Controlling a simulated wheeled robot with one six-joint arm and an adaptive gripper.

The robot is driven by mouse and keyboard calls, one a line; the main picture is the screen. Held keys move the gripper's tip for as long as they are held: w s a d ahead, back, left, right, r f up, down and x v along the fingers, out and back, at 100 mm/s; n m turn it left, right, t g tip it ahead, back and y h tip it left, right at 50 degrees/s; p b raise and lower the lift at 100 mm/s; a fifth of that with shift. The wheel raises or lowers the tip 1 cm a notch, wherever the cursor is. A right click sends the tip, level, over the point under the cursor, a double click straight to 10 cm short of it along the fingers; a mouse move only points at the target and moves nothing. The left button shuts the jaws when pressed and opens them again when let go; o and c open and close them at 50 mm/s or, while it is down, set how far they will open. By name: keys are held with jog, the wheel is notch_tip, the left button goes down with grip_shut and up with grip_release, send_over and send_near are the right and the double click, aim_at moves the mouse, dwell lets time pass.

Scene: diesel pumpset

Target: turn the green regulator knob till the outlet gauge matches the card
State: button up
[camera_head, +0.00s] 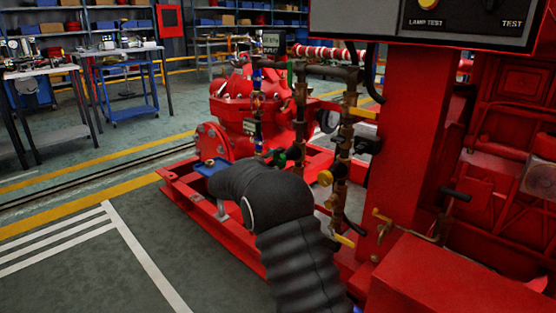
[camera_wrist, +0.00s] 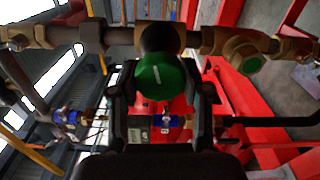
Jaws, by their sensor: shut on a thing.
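The green regulator knob (camera_wrist: 163,82) has a pale line on its face and sits in front of a dark round body on the brass pipe run. My gripper (camera_wrist: 163,92) has a black finger on each side of the knob and is shut on it. In the head view my dark arm hides most of the gripper. I cannot make out the outlet gauge's face or needle in either view.
A red column (camera_head: 405,150) rises close by on the right. Open floor (camera_head: 80,270) lies at the left.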

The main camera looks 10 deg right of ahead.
jog(key=shift+n, duration=0.4)
jog(key=o, duration=1.1)
jog(key=shift+o, duration=0.2)
jog(key=v, duration=1.2)
jog(key=shift+f, duration=0.1)
